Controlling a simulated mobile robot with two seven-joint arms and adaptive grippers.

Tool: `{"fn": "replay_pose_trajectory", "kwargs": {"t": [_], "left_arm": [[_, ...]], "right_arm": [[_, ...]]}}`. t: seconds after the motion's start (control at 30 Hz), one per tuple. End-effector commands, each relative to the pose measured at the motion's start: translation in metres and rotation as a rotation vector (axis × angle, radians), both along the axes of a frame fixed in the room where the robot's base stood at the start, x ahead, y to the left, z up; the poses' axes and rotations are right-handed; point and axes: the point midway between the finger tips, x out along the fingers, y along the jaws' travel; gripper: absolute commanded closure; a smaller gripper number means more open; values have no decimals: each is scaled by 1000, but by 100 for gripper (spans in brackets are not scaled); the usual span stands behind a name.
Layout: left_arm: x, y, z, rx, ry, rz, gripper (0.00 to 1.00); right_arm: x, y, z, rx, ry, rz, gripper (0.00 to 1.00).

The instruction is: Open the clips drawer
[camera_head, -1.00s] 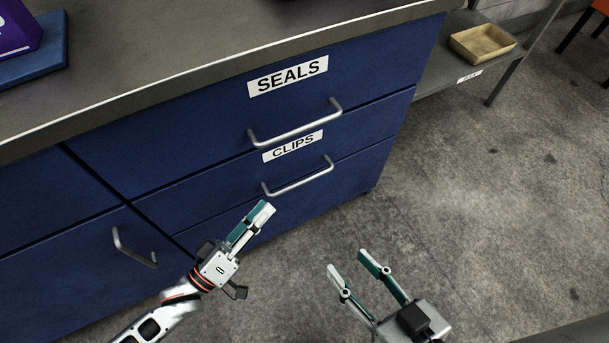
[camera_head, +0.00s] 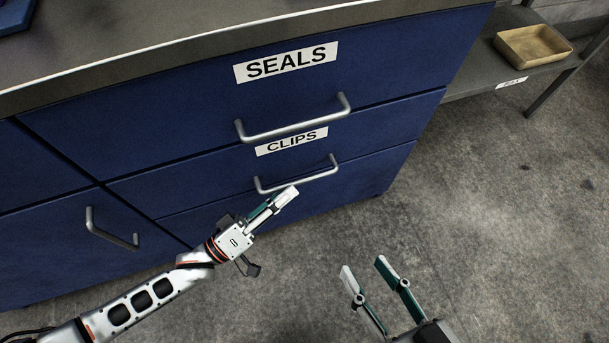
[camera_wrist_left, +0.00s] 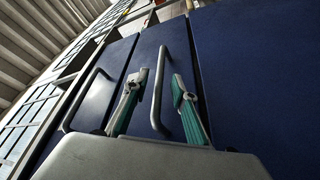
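The clips drawer (camera_head: 190,184) is a blue front flush with the cabinet, below the seals drawer, with a white CLIPS label (camera_head: 291,142). Its silver bar handle (camera_head: 314,176) is partly overlapped by my left gripper (camera_head: 287,194) in the head view. In the left wrist view, my left gripper (camera_wrist_left: 160,84) is open, its fingers apart on either side of the clips handle (camera_wrist_left: 157,92). Any contact cannot be made out. My right gripper (camera_head: 365,267) is open and empty above the floor, to the right.
The seals drawer (camera_head: 175,120) and its handle (camera_head: 293,130) sit just above. Another handle (camera_head: 108,232) is on the lower-left front. A shelf with a tan tray (camera_head: 533,47) stands at the upper right. The floor (camera_head: 490,220) right of the cabinet is clear.

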Motion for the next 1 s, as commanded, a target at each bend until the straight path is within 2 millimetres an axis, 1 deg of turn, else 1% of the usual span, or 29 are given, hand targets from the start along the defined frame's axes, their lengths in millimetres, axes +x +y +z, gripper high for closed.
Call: {"fn": "replay_pose_trajectory", "kwargs": {"t": [0.1,0.3,0.47,0.7,0.73,0.77,0.8,0.83,1.0], "left_arm": [[11,-16,3,-2,1,0,74],[26,-35,8,-2,1,0,74],[31,-41,10,1,2,1,74],[31,-42,11,1,1,1,74],[31,-42,11,1,1,1,79],[31,-42,11,1,1,1,87],[31,-41,11,1,1,1,97],[31,-41,11,1,1,1,100],[31,-41,11,1,1,1,100]], "right_arm": [[-2,3,-3,22,10,-7,60],[-3,7,-4,54,19,-16,60],[-4,9,-3,69,20,-20,60],[-4,9,-2,71,19,-20,60],[-4,9,-2,71,19,-20,60],[-4,9,-2,71,19,-20,60],[-4,9,-2,71,19,-20,60],[-3,9,-2,71,19,-20,60],[-3,9,-2,70,19,-20,60]]}}
